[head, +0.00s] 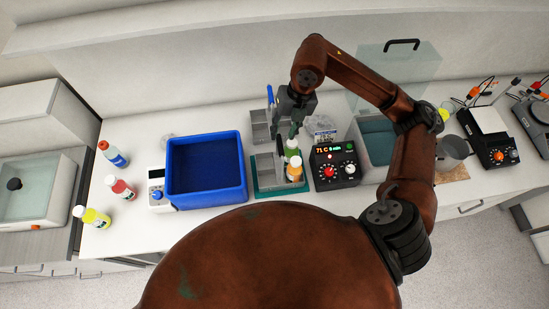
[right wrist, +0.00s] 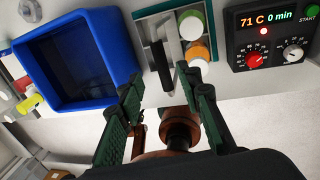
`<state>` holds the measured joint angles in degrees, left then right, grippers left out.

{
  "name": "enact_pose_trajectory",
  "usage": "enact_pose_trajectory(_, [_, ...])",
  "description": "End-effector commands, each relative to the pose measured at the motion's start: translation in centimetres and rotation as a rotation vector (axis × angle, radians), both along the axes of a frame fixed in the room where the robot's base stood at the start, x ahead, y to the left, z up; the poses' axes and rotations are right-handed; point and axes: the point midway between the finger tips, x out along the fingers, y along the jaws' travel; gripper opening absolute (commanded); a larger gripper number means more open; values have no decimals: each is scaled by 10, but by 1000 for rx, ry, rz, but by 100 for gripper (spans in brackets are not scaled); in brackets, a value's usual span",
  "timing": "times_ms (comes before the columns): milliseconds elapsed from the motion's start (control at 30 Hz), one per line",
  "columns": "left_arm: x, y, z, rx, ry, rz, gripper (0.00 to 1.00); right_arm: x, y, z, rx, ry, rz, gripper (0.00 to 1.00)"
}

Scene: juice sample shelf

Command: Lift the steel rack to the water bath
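The steel rack (head: 266,170) stands on a green mat (head: 258,189) right of the blue tub and holds a green-capped bottle (head: 292,148) and an orange-capped bottle (head: 294,170). Both caps, green (right wrist: 191,27) and orange (right wrist: 197,52), show in the right wrist view beside the rack's upright grey handle (right wrist: 172,38). My right gripper (head: 293,128) is above the rack. In the right wrist view its fingers (right wrist: 160,88) are apart, with the handle's end close to the right finger; contact is unclear. The water bath (head: 380,140) is to the right. My left gripper is out of view.
A control box (head: 335,168) reading 71 C, 0 min stands between rack and bath. A clear lid with a black handle (head: 402,43) stands upright behind the bath. The blue tub (head: 206,198) is left of the rack; another steel holder (head: 261,128) is behind it.

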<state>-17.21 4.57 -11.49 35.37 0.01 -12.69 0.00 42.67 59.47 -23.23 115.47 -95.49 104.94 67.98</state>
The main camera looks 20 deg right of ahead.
Motion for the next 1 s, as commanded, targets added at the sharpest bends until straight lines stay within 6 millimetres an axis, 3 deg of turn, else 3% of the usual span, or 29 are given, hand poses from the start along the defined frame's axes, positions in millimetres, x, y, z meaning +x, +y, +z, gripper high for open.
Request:
enact_pose_trajectory(333, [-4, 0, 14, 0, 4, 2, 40, -1, 7, -37, 5, 6, 1, 33])
enact_pose_trajectory(600, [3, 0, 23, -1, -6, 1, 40, 0, 12, -70, 4, 3, 2, 33])
enact_pose_trajectory(867, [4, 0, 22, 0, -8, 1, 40, 1, 12, -72, 4, 2, 2, 32])
enact_pose_trajectory(1000, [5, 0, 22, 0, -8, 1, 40, 1, 12, -72, 4, 2, 2, 22])
